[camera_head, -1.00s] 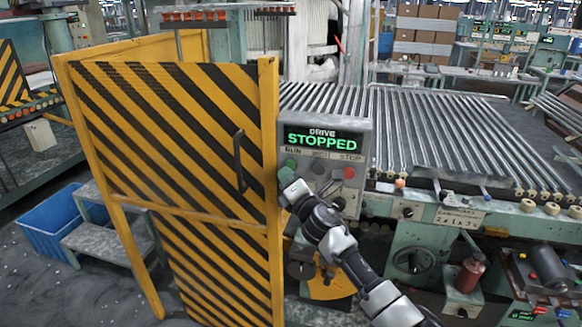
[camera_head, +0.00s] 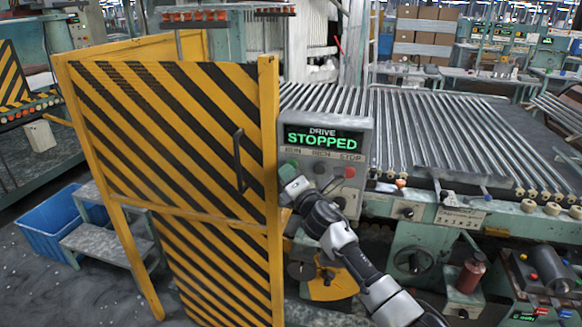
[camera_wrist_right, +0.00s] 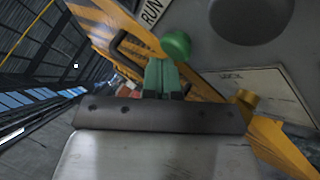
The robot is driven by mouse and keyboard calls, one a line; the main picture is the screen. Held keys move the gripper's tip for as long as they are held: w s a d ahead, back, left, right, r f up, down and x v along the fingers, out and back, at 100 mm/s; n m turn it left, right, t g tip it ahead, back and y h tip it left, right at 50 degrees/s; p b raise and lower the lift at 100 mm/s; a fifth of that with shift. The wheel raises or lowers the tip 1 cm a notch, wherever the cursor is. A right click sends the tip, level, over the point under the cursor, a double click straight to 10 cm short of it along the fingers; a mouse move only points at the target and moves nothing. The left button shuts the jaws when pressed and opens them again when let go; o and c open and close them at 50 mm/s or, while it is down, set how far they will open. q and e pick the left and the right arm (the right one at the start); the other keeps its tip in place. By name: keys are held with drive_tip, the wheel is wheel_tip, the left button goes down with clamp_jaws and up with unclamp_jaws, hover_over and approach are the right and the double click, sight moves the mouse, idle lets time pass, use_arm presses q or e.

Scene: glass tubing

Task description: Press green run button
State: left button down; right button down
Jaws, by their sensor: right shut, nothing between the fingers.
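The green run button (camera_wrist_right: 176,44) is a round knob just past my fingertips in the right wrist view, beside a "RUN" label. My right gripper (camera_wrist_right: 160,68) is shut and empty, its green fingers pointing at the button. The tips look very near its lower left edge; whether they touch I cannot tell. In the head view the right gripper (camera_head: 287,173) is at the left side of the control panel (camera_head: 328,128), covering much of the green button area. The panel's display (camera_head: 322,138) reads "DRIVE STOPPED". My left gripper is not in view.
A yellow-and-black striped door (camera_head: 170,130) with a dark handle (camera_head: 239,160) stands just left of the panel. A red button (camera_head: 349,172) and a dark button sit further right on the panel. A roller conveyor (camera_head: 430,135) lies behind and to the right.

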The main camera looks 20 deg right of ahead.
drive_tip(key=shift+w+d, duration=0.2)
idle(0.3)
drive_tip(key=shift+s+a+r, duration=0.1)
idle(0.3)
drive_tip(key=shift+s+a, duration=0.4)
drive_tip(key=shift+s, duration=0.25)
